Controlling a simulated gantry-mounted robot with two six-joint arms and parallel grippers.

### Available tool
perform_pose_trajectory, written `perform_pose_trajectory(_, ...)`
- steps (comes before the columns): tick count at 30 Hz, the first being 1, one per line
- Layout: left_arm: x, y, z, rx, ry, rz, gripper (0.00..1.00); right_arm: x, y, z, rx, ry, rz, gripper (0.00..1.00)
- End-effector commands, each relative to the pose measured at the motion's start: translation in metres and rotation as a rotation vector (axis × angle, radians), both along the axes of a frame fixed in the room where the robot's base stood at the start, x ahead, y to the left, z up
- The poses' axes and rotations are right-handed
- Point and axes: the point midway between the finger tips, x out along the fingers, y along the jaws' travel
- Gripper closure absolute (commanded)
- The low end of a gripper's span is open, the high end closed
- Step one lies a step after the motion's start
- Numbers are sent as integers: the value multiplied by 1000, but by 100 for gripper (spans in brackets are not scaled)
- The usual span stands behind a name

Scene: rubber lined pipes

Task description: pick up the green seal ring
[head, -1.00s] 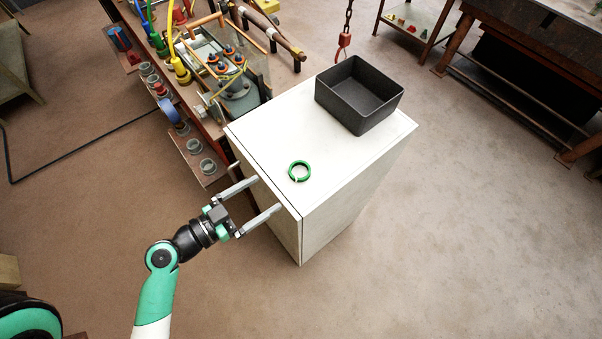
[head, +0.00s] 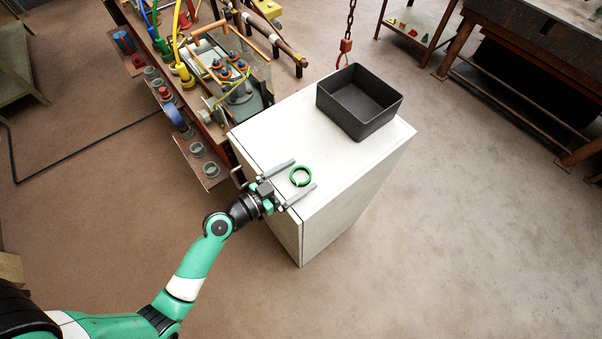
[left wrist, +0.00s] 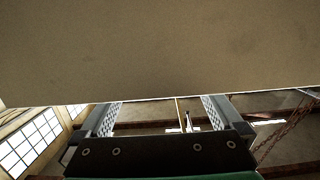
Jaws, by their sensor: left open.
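The green seal ring (head: 292,176) lies flat on the white cabinet top (head: 270,142), near its front left edge. My left gripper (head: 304,174) is open, and in the head view its two fingers lie on either side of the ring. I cannot tell whether they touch the ring or the top. My right gripper is not in view.
A dark open box (head: 348,118) stands at the back of the cabinet top. A red hook on a chain (head: 345,46) hangs behind it. A cluttered workbench (head: 215,125) with cables and pipe parts adjoins the cabinet at the left. The top right of the ring is clear.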

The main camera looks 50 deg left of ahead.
Motion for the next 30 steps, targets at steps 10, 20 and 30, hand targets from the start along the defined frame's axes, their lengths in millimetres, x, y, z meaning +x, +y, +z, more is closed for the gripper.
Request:
perform_pose_trajectory(10,-1,0,0,-1,0,0,41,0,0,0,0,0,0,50)
perform_pose_trajectory(20,-1,0,0,-1,0,0,82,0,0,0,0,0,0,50)
perform_pose_trajectory(30,-1,0,18,0,-1,0,82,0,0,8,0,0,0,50)
